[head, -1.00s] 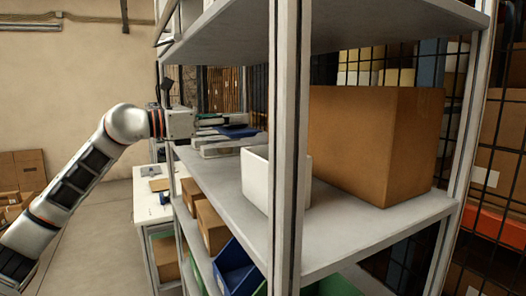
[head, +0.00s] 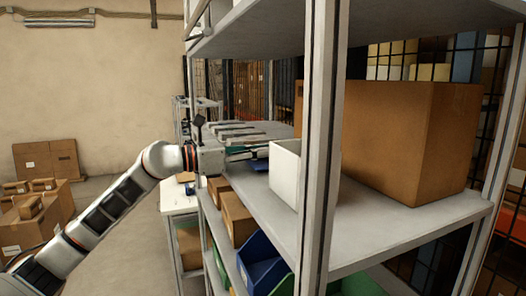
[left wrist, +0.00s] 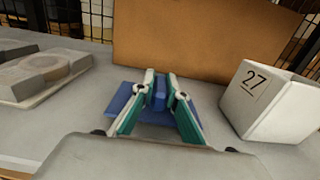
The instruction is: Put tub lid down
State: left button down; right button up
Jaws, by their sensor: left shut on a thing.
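The blue tub lid (left wrist: 125,105) is a flat plate with a raised grip, seen in the left wrist view. My left gripper (left wrist: 161,85) is shut on that raised grip, with one green-sided finger on each side. In the head view the left gripper (head: 262,153) reaches in low over the middle shelf, and a little of the lid (head: 261,165) shows beneath it. The lid lies level at or just above the shelf; I cannot tell if it touches. The white tub (left wrist: 268,103), marked 27, stands to the right of the lid, apart from it. My right gripper is not in view.
A large brown box (head: 390,140) stands behind the lid and tub. Grey flat cases (left wrist: 45,72) lie to the left on the shelf (head: 385,220). A shelf post (head: 322,150) stands in front of the tub. The upper shelf (head: 270,35) hangs overhead.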

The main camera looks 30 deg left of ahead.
pick_arm(q)
jog(key=shift+f, duration=0.1)
jog(key=c, duration=2)
grip_release()
jog(key=shift+r, duration=0.2)
jog(key=b+v, duration=0.5)
jog(key=v, duration=0.7)
jog(key=shift+f, duration=0.1)
